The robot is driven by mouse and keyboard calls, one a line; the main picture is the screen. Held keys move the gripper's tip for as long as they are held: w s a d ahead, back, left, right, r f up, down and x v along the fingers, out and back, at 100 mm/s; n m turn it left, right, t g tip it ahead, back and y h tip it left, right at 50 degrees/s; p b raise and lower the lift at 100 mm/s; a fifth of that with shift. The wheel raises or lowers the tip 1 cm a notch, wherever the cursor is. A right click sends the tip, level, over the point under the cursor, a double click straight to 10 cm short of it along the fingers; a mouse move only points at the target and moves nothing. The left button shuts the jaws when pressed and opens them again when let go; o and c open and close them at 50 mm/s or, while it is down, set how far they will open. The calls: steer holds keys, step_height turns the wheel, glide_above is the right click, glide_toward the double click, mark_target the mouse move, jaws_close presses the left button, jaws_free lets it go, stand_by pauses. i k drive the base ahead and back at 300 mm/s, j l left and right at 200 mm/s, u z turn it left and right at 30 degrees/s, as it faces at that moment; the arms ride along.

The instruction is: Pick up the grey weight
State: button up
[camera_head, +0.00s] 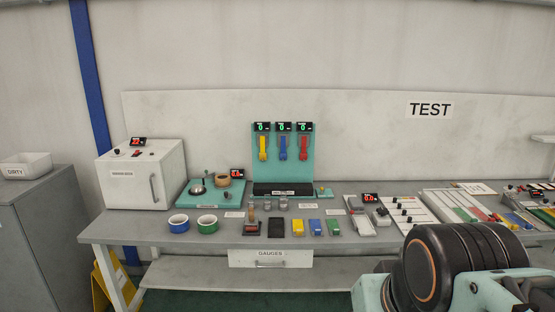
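Small grey metal cylinders stand on the grey bench, left of centre, just in front of the teal gauge stand. One grey cylinder (283,205) is at the right, and another (268,205) is beside it on the left. They are too small to tell which is the grey weight. A large dark rounded part of my own arm fills the lower right of the view. My gripper's fingers are not in view.
The grey bench (150,228) also holds a white oven-like box (142,175), a blue tape ring (179,223), a green tape ring (207,224), and several coloured blocks along the front edge. The teal stand (283,170) rises behind the cylinders. Boards crowd the right side.

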mark_target(266, 204)
steer(key=i+u, duration=0.15)
steer(key=i, duration=0.35)
steer(key=i+l+u, duration=0.2)
steer(key=i, duration=0.25)
steer(key=i+u, duration=0.15)
steer(key=i, duration=0.35)
